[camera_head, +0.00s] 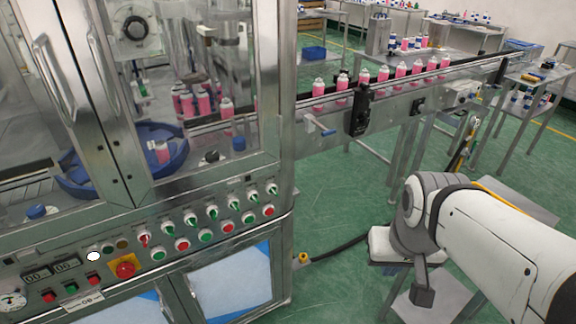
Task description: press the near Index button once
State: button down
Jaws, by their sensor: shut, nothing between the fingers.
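The control panel (185,238) on the front of the machine at left holds rows of green and red buttons and selector knobs. A green button (71,288) and red buttons sit at its near left end, beside two small displays. The button lettering is too small to read, so I cannot tell which one is the near Index button. My arm comes in from the lower right, and its dark end piece, my gripper (424,291), hangs below the wrist. It is shut and empty, well to the right of the panel and apart from it. Part of the wrist is hidden.
A red emergency stop on a yellow plate (125,267) sits among the buttons. A conveyor (390,88) with several pink cans runs to the back right. Glass doors with steel handles (60,78) stand above the panel. Green floor (335,215) is open between machine and arm, with a black cable.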

aim_at(250, 220)
jog(key=z, duration=0.2)
jog(key=k, duration=1.05)
jog(key=u, duration=0.7)
jog(key=i, duration=1)
jog(key=u, duration=0.05)
